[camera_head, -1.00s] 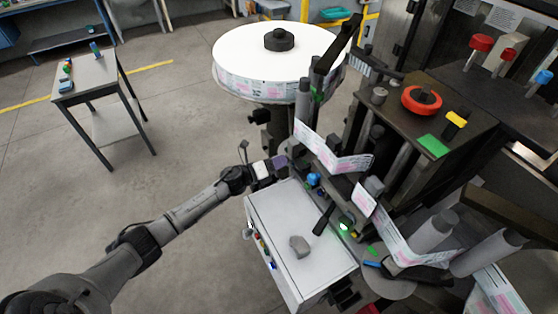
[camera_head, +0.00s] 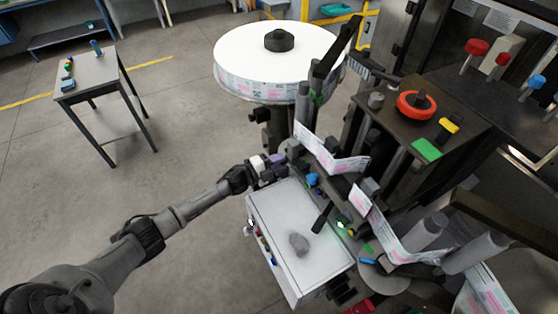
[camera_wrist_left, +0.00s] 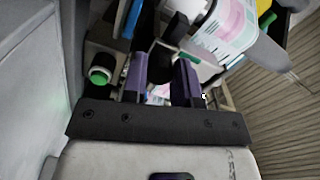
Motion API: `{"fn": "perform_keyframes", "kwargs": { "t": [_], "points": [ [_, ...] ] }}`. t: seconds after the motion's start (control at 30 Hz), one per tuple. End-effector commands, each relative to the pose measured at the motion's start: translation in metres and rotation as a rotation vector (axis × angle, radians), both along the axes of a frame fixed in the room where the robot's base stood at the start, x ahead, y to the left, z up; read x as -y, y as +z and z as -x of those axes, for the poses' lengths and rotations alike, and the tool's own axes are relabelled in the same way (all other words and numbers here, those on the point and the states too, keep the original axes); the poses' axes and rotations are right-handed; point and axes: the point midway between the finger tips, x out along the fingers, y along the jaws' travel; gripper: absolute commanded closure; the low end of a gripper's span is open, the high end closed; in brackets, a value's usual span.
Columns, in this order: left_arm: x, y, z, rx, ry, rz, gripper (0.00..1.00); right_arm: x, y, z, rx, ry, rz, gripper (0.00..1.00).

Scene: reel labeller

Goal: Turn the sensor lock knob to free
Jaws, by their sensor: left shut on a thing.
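My left gripper (camera_head: 281,159) reaches in from the left to the near side of the labelling machine, above the back edge of the white cabinet. In the left wrist view its two purple fingers (camera_wrist_left: 162,64) stand close together, with a small dark part (camera_wrist_left: 160,52) between their tips. They are shut on this part, which looks like the sensor lock knob; its marking and pointer cannot be read. In the head view the gripper hides it. A blue knob (camera_head: 312,180) sits just right of the gripper. My right gripper is not in view.
A label web (camera_head: 328,150) runs close to the right of the gripper. A large label reel (camera_head: 250,60) stands behind. The floor at left is clear up to a small table (camera_head: 85,78).

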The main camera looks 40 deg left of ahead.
Motion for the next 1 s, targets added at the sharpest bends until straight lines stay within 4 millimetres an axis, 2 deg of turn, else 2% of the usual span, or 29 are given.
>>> {"fn": "perform_keyframes", "kwargs": {
  "t": [0.5, 1.0],
  "points": [
    [0.0, 0.001, 0.0, -0.172, 0.0, 0.425, 0.97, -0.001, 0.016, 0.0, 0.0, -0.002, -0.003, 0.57],
    [0.0, 0.0, 0.0, -0.256, -0.001, 0.634, 0.97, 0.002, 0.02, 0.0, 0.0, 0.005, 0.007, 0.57]
  ]
}}
